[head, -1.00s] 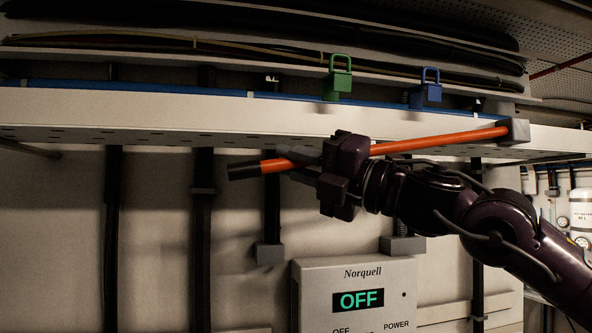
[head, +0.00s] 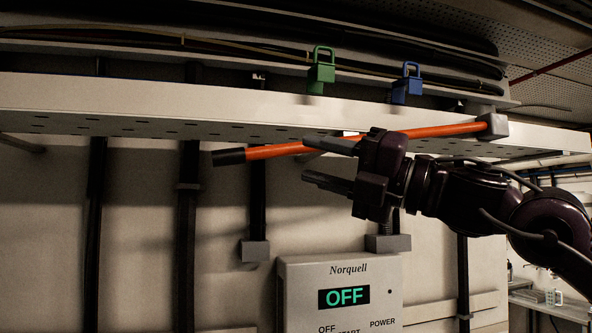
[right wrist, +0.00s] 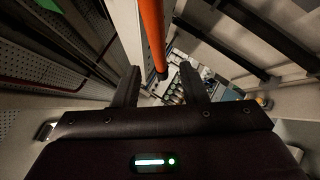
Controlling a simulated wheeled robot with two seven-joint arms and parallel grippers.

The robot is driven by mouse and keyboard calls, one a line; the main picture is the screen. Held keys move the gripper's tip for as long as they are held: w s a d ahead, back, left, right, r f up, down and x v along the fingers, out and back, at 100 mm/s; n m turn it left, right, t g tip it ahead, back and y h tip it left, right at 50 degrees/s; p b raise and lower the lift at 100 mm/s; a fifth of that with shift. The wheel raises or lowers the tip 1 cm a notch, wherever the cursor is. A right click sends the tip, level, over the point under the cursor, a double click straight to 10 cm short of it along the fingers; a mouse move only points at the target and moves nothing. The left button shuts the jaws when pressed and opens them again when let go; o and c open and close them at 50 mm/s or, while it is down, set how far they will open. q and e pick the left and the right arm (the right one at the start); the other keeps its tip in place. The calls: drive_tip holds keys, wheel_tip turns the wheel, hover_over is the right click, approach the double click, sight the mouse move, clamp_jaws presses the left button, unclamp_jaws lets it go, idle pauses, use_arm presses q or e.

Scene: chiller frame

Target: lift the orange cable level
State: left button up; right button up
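The orange cable (head: 272,152) hangs below the front of the tray, its right end at a grey block (head: 493,125). Its free left end has a black tip (head: 229,157) and sits lower in the picture than the right end. My right gripper (head: 308,161) is open, its two fingers apart. Its upper finger overlaps the cable in the head view. In the right wrist view the cable (right wrist: 153,38) comes down from the top toward the gap between the fingers (right wrist: 157,82); I cannot tell whether it touches either finger. My left gripper is out of view.
The perforated tray (head: 130,98) runs across just above the cable. A green padlock (head: 321,73) and a blue padlock (head: 406,90) stand along it. Below are dark vertical struts (head: 188,210) and a Norquell control box (head: 345,268) reading OFF. Open space lies left of the gripper.

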drive_tip(key=shift+s+d+f, duration=0.1)
drive_tip(key=shift+s+d, duration=0.1)
drive_tip(key=shift+d, duration=0.1)
